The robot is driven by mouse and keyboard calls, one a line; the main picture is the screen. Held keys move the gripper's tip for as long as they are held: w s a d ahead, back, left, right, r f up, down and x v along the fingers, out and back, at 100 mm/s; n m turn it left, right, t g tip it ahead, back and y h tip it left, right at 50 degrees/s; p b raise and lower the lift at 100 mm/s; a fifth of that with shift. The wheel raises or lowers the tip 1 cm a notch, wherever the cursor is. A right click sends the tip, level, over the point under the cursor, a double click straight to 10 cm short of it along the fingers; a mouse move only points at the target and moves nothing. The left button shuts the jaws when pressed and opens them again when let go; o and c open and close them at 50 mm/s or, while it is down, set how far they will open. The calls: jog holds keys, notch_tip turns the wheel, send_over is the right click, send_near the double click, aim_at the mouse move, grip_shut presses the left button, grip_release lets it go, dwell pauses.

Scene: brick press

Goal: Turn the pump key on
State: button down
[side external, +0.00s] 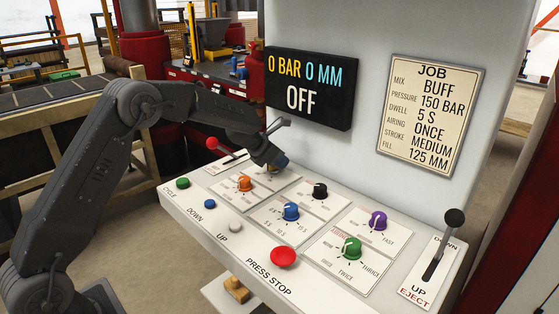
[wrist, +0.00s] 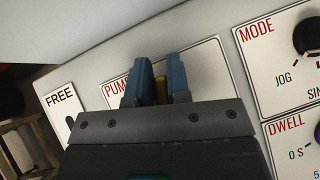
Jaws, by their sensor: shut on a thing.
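The brass pump key (wrist: 160,88) shows as a thin strip between the two blue fingers in the wrist view. It stands at the white plate with the red "PUMP" label (wrist: 116,88), most of which my gripper covers. My gripper (wrist: 162,76) is shut on the key. In the side view my gripper (side external: 279,160) reaches down to the back left of the sloping panel, and the key cannot be made out there. The black display (side external: 308,88) reads 0 BAR, 0 MM and OFF.
Close by are an orange knob (side external: 245,184), a black mode knob (side external: 320,190) and a blue dwell knob (side external: 291,211). A red-balled lever (side external: 212,143) stands left of my gripper. A red press stop button (side external: 283,257) is at the front.

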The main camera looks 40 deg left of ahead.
jog(key=shift+a+f+n+y, duration=0.1)
jog(key=shift+a+n+y, duration=0.1)
jog(key=shift+n+y, duration=0.45)
jog(key=shift+a+f+n+y, duration=0.15)
jog(key=shift+n+y, duration=0.3)
jog(key=shift+n, duration=0.4)
jog(key=shift+r, duration=0.1)
jog(key=c, duration=1.1)
grip_release()
jog(key=shift+r, duration=0.1)
jog(key=shift+s+r, duration=0.2)
jog(key=shift+r, duration=0.05)
jog(key=v, duration=1.3)
jog(key=shift+s+f, duration=0.2)
jog(key=shift+s, duration=0.1)
jog(key=shift+c, duration=0.3)
